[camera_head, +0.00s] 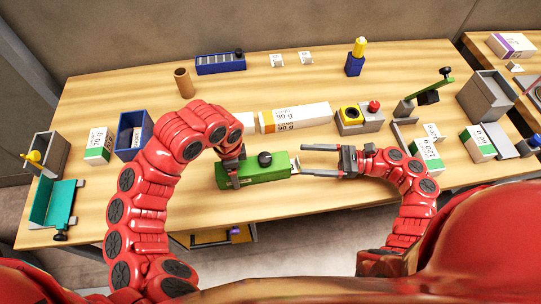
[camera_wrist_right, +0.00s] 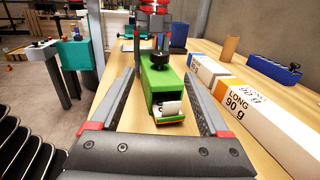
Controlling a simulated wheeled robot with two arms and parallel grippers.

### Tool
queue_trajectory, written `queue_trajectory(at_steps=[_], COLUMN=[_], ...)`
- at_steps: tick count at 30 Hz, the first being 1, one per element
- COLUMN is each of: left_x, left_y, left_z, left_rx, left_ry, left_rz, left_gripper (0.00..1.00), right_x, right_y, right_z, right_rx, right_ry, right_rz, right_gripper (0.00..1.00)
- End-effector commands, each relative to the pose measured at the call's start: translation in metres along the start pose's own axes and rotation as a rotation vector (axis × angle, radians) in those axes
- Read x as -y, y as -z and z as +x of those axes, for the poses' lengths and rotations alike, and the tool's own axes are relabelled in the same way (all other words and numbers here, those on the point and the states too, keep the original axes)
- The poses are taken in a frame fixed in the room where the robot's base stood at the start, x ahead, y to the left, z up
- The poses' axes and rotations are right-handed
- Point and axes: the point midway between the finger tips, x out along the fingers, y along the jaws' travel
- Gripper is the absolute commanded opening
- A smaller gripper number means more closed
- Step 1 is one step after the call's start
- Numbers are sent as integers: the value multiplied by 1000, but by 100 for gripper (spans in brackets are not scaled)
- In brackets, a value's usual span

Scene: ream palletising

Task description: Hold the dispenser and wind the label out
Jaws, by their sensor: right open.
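The green label dispenser (camera_head: 262,173) lies on the wooden table, with a black knob (camera_head: 265,159) on top. In the right wrist view the dispenser (camera_wrist_right: 165,78) shows its open end, with a white label roll (camera_wrist_right: 169,107) in the mouth. A small white label end (camera_head: 296,166) sticks out on the right in the head view. My left gripper (camera_head: 233,166) straddles the dispenser's left part and appears shut on it. My right gripper (camera_head: 302,160) is open and empty, its fingers either side of the label end; they also show in the wrist view (camera_wrist_right: 160,76).
White and orange long boxes (camera_head: 295,117) lie behind the dispenser. A grey fixture (camera_head: 361,121) with yellow and red parts stands to their right. A blue rack (camera_head: 220,63) and brown cup (camera_head: 184,83) are farther back. Table around the dispenser's front is clear.

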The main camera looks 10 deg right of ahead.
Motion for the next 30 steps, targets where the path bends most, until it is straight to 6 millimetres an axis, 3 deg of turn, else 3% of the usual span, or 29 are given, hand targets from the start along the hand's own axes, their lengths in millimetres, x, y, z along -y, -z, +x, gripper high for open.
queue_trajectory(at_steps=[9,15,21,28,30], left_x=[-1,-1,-1,-1,-1], left_y=[0,0,0,0,0], left_z=[1,1,1,1,1], left_rx=[0,0,0,0,0], left_ry=[-2,-2,-2,-2,-2], left_rz=[0,0,0,1,1], left_gripper=[8,8,8,8,8], right_x=[-2,-1,0,0,0], right_y=[1,0,0,0,0], right_z=[65,97,109,109,109], right_rx=[0,0,0,0,0], right_ry=[-6,-4,2,3,3], right_rz=[0,-1,-2,-2,-2], right_gripper=[80,80,80,80,69])
